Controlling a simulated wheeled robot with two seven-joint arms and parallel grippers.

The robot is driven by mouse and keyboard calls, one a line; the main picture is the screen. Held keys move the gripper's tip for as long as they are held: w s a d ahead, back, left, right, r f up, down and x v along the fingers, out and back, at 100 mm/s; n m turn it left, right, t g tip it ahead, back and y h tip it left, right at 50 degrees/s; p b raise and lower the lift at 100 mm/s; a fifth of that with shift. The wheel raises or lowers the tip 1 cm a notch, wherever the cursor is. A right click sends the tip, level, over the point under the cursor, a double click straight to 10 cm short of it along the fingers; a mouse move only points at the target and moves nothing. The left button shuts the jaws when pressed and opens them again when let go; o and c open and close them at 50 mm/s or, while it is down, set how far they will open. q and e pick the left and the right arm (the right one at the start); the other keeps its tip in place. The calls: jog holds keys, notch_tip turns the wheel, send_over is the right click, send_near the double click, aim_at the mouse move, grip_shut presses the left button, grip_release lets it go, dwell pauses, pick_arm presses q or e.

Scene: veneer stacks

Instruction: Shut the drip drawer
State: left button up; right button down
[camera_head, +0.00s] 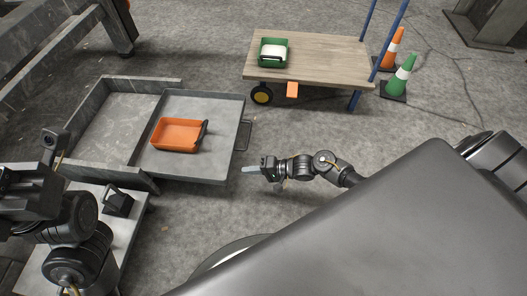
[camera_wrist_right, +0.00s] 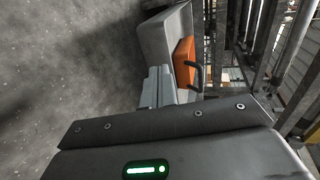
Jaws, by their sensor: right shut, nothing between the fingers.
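The drip drawer (camera_head: 225,112) is a grey metal tray pulled well out to the right from its grey frame (camera_head: 84,105). A bar handle (camera_head: 247,135) sits on its right front. An orange bin (camera_head: 175,136) with a dark handle lies inside. My right gripper (camera_head: 250,169) is shut and empty, its fingers pointing at the drawer front near its lower corner, below the handle in the picture. I cannot tell whether they touch. In the right wrist view, the fingers (camera_wrist_right: 159,86) reach toward the drawer front (camera_wrist_right: 164,40). My left gripper (camera_head: 25,178) is at the left edge, its fingers unclear.
A wooden cart (camera_head: 325,58) with blue posts carries a green bin (camera_head: 273,52) at the back. Orange (camera_head: 394,47) and green (camera_head: 399,78) cones stand to its right. A grey table (camera_head: 135,212) with a black object (camera_head: 118,203) is below the frame.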

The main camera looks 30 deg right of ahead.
aim_at(229, 170)
jog(key=x, duration=0.1)
jog(key=b+x, duration=0.1)
jog(key=x, duration=0.1)
jog(key=shift+w+a+r+b, duration=0.25)
jog(key=shift+a+b, duration=0.05)
jog(key=shift+a, duration=0.1)
jog(key=shift+w+a+r, duration=0.15)
jog(key=shift+w+a, duration=0.15)
jog(key=shift+a, duration=0.05)
